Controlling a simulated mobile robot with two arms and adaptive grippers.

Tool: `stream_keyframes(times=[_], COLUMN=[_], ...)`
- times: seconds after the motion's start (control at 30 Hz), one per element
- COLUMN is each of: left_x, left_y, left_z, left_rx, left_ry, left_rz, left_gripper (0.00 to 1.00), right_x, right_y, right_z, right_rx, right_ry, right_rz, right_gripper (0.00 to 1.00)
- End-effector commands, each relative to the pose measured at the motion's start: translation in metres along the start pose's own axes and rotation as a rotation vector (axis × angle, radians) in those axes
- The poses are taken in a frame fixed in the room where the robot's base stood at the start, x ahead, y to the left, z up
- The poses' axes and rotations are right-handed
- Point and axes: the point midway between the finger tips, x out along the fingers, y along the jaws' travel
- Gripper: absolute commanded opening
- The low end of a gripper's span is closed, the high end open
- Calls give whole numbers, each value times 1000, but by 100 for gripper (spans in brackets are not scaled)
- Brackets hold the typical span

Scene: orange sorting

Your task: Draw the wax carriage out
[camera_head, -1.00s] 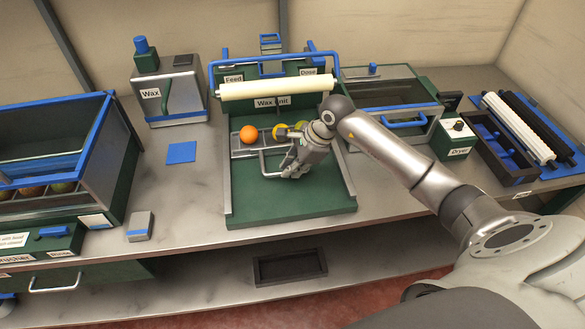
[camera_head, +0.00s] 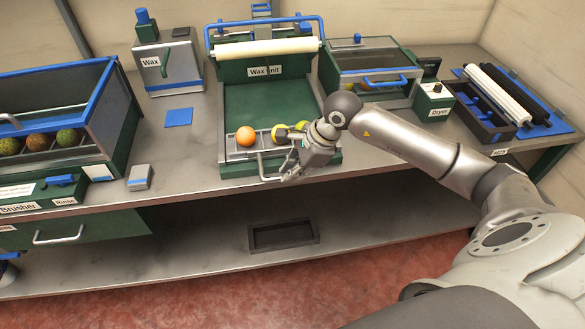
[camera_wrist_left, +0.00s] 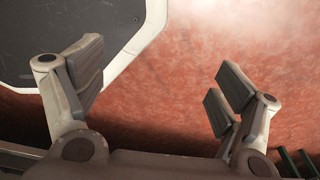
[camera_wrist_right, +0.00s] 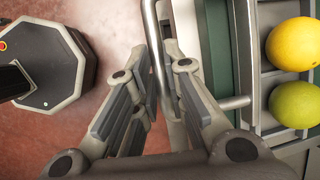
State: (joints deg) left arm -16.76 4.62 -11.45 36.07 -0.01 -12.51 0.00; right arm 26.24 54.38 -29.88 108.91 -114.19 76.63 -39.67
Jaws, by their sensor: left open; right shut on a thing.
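The wax carriage (camera_head: 263,140) is a grey metal tray at the front end of the green bed of the wax unit (camera_head: 240,70). It holds an orange fruit (camera_head: 246,136), a yellow one with a dark patch (camera_head: 280,134) and a third partly hidden by my arm. My right gripper (camera_head: 289,173) is shut on its bar handle (camera_head: 262,168) at the bench's front edge. The handle also shows between the fingers in the right wrist view (camera_wrist_right: 151,22), with two fruits beside it. My left gripper (camera_wrist_left: 155,75) is open and empty over the red floor.
The waxer (camera_head: 168,66) and a blue mat (camera_head: 178,117) lie left of the wax unit. The dryer (camera_head: 370,68) stands to its right. A dark tray (camera_head: 283,235) sits on the lower shelf. The bed behind the carriage is clear.

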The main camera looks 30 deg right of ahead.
Motion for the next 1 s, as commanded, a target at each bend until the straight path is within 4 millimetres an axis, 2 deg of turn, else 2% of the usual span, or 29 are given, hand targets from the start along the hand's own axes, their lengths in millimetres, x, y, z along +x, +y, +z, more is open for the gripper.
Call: stream_keyframes(times=[0.43,0.47,0.6,0.9,1.0], left_x=[0,0,0,0,0], left_y=[2,2,2,2,2], left_z=[11,12,12,14,14], left_rx=[0,0,0,-1,-1], left_ry=[-18,-19,-20,-22,-21], left_rz=[2,2,2,3,3], left_gripper=[89,89,89,89,89], right_x=[0,0,0,-1,-7], right_y=[6,6,5,4,2], right_z=[1,1,1,1,0], right_rx=[1,1,0,0,0], right_ry=[1,1,1,0,1], right_rz=[12,13,11,6,3], right_gripper=[0,16,34,34,34])
